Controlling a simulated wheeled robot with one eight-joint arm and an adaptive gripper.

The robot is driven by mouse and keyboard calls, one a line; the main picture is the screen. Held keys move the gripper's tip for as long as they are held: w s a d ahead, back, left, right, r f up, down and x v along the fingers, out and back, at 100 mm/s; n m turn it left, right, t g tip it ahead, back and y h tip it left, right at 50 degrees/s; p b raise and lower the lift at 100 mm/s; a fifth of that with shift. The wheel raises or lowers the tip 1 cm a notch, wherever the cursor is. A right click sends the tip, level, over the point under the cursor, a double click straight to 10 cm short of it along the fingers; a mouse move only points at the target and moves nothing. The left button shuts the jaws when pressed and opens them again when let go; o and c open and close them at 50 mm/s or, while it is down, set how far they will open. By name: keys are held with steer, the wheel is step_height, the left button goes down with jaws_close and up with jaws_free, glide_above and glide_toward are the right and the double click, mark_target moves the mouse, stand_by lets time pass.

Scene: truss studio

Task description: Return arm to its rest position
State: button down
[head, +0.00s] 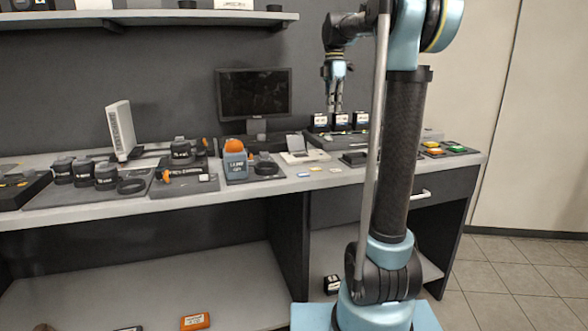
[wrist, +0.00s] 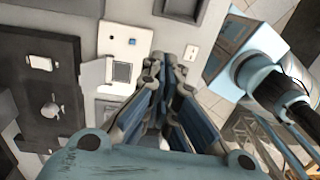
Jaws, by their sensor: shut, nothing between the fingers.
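My gripper (head: 335,106) hangs fingers down over the back right part of the grey workbench (head: 276,193), in front of the dark wall. In the head view its fingers are close together just above a row of small black-and-white boxes (head: 341,121). The wrist view shows my gripper (wrist: 174,60) with its fingertips near each other and nothing held between them. Below the fingertips there is bench top and a light panel. My arm rises from the base at the right of the head view and bends over at the top.
A monitor (head: 255,95) stands left of my gripper. A grey container with an orange top (head: 235,160) and several dark lens-like cylinders (head: 106,175) are on the bench. Colored blocks (head: 456,148) lie at its right end. A shelf (head: 150,17) runs above. Tiled floor is clear at right.

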steer(key=s+d+f+m+t, duration=0.1)
steer(key=s+d+f+m, duration=0.1)
steer(key=s+f+m, duration=0.8)
steer(key=s+d+f+m+t, duration=0.2)
steer(key=s+f+m, duration=0.9)
steer(key=s+f, duration=1.2)
steer(key=shift+s+d+f, duration=0.25)
steer(key=shift+s+d, duration=0.05)
steer(key=shift+s, duration=0.7)
steer(key=shift+w+f, duration=0.2)
steer(key=shift+w, duration=0.25)
